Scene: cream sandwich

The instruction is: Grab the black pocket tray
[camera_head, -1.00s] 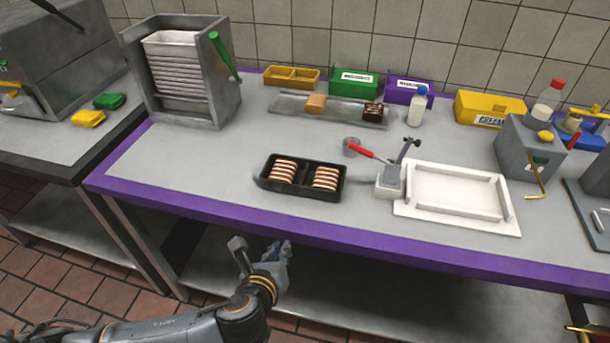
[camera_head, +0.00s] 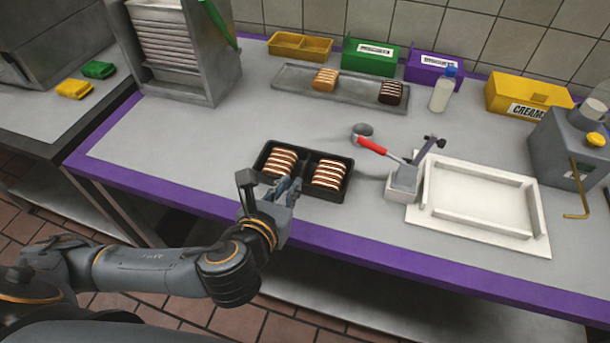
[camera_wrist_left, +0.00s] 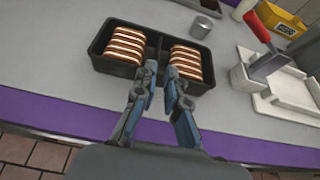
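The black pocket tray (camera_head: 325,197) lies on the grey counter near its purple front edge. It has two pockets, each with a row of brown-and-cream striped sandwich pieces. My left gripper (camera_head: 283,188) is at the tray's near side, overlapping its front wall in the head view. In the left wrist view, the tray (camera_wrist_left: 115,70) is straight ahead. There the two fingertips (camera_wrist_left: 161,70) have a narrow gap between them, in front of the tray's middle divider. Whether they touch the tray is unclear. My right gripper is not in view.
A metal tray (camera_head: 350,92) with two sandwich pieces lies behind. The counter left of the black tray is clear.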

